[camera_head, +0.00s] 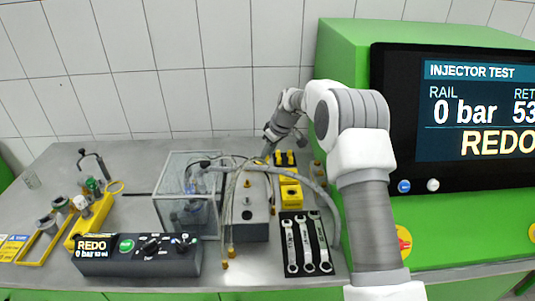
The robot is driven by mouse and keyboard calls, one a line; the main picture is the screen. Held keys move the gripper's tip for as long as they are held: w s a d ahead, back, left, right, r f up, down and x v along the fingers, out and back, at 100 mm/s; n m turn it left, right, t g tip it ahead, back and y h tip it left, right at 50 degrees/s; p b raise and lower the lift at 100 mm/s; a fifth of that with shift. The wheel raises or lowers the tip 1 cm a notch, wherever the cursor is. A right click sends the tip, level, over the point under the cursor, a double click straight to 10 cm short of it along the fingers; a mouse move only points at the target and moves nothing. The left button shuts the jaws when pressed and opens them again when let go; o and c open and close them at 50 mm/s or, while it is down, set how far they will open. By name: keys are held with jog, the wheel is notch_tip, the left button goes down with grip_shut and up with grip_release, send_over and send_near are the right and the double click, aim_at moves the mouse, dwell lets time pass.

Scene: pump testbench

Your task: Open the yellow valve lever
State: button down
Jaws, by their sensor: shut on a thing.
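My gripper (267,151) is at the back of the bench, pointing down beside the grey pump block (250,225). Its fingers are shut on what appears to be the yellow valve lever (260,163), of which only a small yellow part shows at the fingertips. The fingers hide most of the lever, so its exact angle cannot be told. A grey hose passes close to the fingertips.
A clear box (172,212) stands left of the block, with hoses looping over it. Yellow blocks (292,195) and a black mat with several wrenches (290,262) lie to the right. A control box (135,262) is at the front. A screen (480,110) reads "REDO".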

jog(key=shift+w+n+g, duration=0.3)
jog(key=shift+w+n, duration=0.4)
jog(key=shift+n, duration=0.3)
jog(key=shift+w+a+n+g+y+p, duration=0.15)
jog(key=shift+w+n+g+y+p, duration=0.25)
jog(key=shift+n+p, duration=0.45)
jog(key=shift+w+a+n+g+y+p, duration=0.1)
jog(key=shift+w+n+g+p, duration=0.1)
jog(key=shift+w+n+p, duration=0.45)
jog(key=shift+s+n+p, duration=0.1)
jog(key=shift+n+p, duration=0.25)
jog(key=shift+n, duration=0.05)
jog(key=c, duration=0.7)
grip_release()
jog(key=p+v, duration=0.1)
jog(key=v, duration=1.6)
jog(key=shift+r, duration=0.3)
